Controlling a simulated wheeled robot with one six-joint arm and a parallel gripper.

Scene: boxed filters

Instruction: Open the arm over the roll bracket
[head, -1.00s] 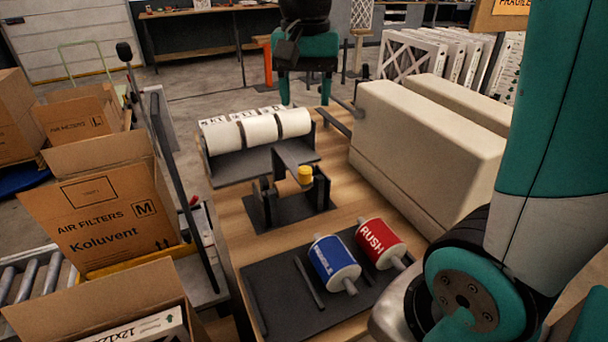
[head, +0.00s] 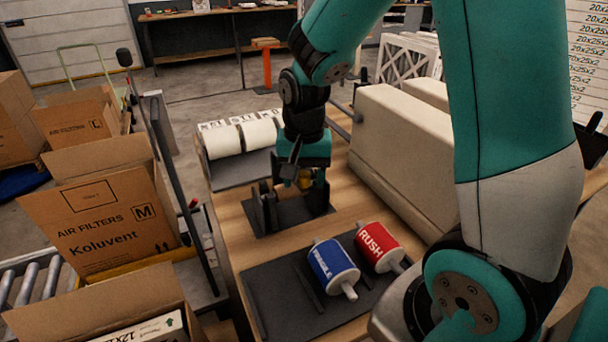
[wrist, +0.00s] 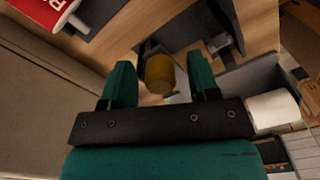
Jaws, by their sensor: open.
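The dark roll bracket (head: 263,207) stands on its plate on the wooden bench. Its arm is mostly hidden behind my gripper in the head view. The arm's yellow knob (wrist: 159,72) shows in the wrist view between the two teal fingers of my gripper (wrist: 161,80), with a gap on both sides. My gripper (head: 304,184) is open, pointing down at the bracket in the head view, where only a sliver of the knob shows. A blue FRAGILE roll (head: 332,264) and a red RUSH roll (head: 377,246) lie on the dark mat (head: 268,300) in front.
White label rolls (head: 222,140) sit in a dark holder behind the bracket. A large beige machine (head: 402,155) borders the bench on the right. Open cartons (head: 105,225) and a dark post (head: 178,185) stand to the left. Bare wood shows between bracket and mat.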

